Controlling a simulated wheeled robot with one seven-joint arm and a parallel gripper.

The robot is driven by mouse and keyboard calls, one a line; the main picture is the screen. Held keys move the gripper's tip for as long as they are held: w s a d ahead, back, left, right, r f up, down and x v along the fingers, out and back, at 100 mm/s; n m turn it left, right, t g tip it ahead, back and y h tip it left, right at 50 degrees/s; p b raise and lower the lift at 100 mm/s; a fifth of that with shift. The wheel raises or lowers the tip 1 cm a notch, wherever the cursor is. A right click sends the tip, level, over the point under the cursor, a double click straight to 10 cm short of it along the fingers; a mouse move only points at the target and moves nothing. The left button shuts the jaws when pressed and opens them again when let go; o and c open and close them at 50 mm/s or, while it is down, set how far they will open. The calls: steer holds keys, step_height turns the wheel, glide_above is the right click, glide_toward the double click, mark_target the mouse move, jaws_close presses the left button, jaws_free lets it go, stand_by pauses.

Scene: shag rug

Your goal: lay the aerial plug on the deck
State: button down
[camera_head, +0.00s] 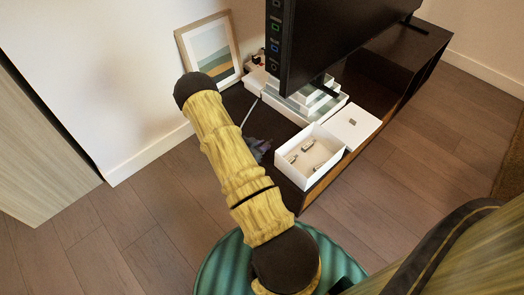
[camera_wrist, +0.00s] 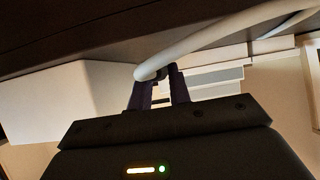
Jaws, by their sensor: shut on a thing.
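The aerial plug (camera_wrist: 150,73) is the end of a thick pale cable, pinched between the dark fingertips of my gripper (camera_wrist: 158,76) in the wrist view. The fingers cover much of the plug. The cable runs from it to the upper right. The deck (camera_head: 274,124) is the dark top of the low TV stand; it also shows as the dark surface (camera_wrist: 60,30) across the top of the wrist view. In the head view my gripper (camera_head: 258,148) is partly hidden behind my arm, close to the deck's left part. I cannot tell whether the plug touches the deck.
A white open box (camera_head: 310,176) with several small fittings stands on the deck, right of my gripper. Its lid (camera_head: 354,125) lies behind it. A TV (camera_head: 335,40), stacked pale boxes (camera_head: 318,103) and a framed picture (camera_head: 211,50) stand farther back.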

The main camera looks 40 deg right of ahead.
steer(key=shift+f, duration=0.9)
steer(key=shift+f+b, duration=0.3)
